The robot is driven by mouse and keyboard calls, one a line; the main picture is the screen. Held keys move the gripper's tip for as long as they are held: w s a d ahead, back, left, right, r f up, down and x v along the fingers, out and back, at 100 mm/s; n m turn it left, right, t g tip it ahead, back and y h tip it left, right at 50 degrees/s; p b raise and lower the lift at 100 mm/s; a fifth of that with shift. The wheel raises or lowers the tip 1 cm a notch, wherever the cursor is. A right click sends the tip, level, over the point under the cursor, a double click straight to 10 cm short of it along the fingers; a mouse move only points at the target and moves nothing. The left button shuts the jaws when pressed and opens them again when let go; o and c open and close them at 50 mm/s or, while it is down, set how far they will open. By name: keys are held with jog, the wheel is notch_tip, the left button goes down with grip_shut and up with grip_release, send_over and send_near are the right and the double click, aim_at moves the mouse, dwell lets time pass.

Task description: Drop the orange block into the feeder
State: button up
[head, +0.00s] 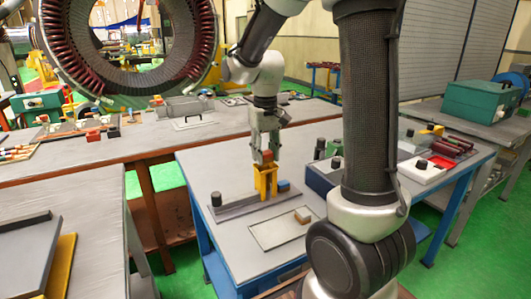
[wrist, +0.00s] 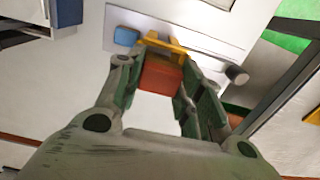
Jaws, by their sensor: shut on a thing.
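My gripper (head: 266,148) points down over the blue-legged table and is shut on the orange block (head: 267,156). In the wrist view the orange block (wrist: 160,77) sits between the two fingers of my gripper (wrist: 160,85). The yellow feeder (head: 265,184) stands upright on a grey base plate, with the block at its top edge in the head view. In the wrist view the yellow feeder (wrist: 165,46) shows partly behind the block. I cannot tell whether block and feeder touch.
A blue block (head: 283,186) lies right of the feeder, and a black knob (head: 216,199) stands at the plate's left end. A tan block (head: 303,215) lies on a marked grey rectangle in front. A dark box (head: 320,180) stands to the right.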

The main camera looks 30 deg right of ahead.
aim_at(266, 162)
jog(key=shift+f, duration=0.25)
jog(key=shift+f, duration=0.7)
jog(key=shift+s+f, duration=0.35)
jog(key=shift+f, duration=0.25)
jog(key=shift+o, duration=0.2)
jog(key=shift+s+a+f, duration=0.15)
jog(key=shift+f, duration=0.4)
jog(key=shift+c, duration=0.8)
jog(key=o, duration=0.5)
jog(key=shift+w+f, duration=0.35)
jog(key=shift+f, duration=0.2)
jog(key=shift+c, duration=0.2)
jog(key=shift+o, duration=0.2)
jog(key=shift+s+f, duration=0.15)
jog(key=shift+f, duration=0.05)
jog(key=shift+o, duration=0.5)
jog(key=shift+f, duration=0.65)
